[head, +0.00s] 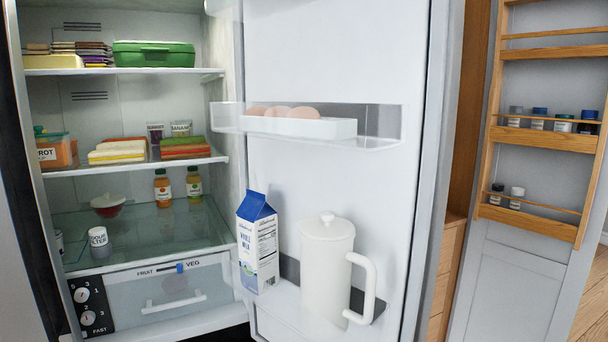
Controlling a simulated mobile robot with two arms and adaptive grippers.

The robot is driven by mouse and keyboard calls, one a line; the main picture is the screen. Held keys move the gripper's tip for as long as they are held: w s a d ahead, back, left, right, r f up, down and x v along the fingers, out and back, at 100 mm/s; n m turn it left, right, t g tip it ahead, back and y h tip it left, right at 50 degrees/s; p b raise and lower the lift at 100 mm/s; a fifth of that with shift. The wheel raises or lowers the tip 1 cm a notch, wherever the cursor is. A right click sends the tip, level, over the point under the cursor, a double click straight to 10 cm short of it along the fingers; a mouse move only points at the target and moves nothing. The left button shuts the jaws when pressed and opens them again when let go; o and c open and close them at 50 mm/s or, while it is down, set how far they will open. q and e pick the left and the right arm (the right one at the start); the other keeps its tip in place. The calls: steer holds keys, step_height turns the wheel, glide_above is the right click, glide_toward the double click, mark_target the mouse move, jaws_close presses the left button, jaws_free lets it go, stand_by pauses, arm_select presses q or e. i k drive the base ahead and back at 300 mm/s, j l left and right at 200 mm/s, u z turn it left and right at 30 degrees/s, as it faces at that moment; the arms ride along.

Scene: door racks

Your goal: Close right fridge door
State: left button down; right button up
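The right fridge door (340,190) stands wide open in the head view, with its inner side facing me. Its upper bin (385,125) holds a white tray of eggs (285,113). Its lower bin holds a milk carton (257,245) with a blue top and a white pitcher (327,260). The fridge interior (130,190) is exposed to the left of the door. Neither of my grippers shows in this view. The outer side of the door and its handle are hidden.
Fridge shelves (190,158) hold boxes, bottles and stacked packs. A drawer (170,298) sits below beside a dial panel (90,303). At right, a grey cabinet door with a wooden spice rack (545,138) stands open. Wood floor (592,295) shows at the lower right.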

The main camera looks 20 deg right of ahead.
mark_target(393, 67)
steer(key=i+l+u, duration=0.1)
steer(key=l+u, duration=0.25)
steer(key=i+l+u, duration=0.1)
steer(key=u, duration=0.25)
steer(key=l+u, duration=0.5)
steer(key=l, duration=0.95)
steer(key=l+u, duration=0.15)
steer(key=l, duration=0.9)
steer(key=k, duration=0.05)
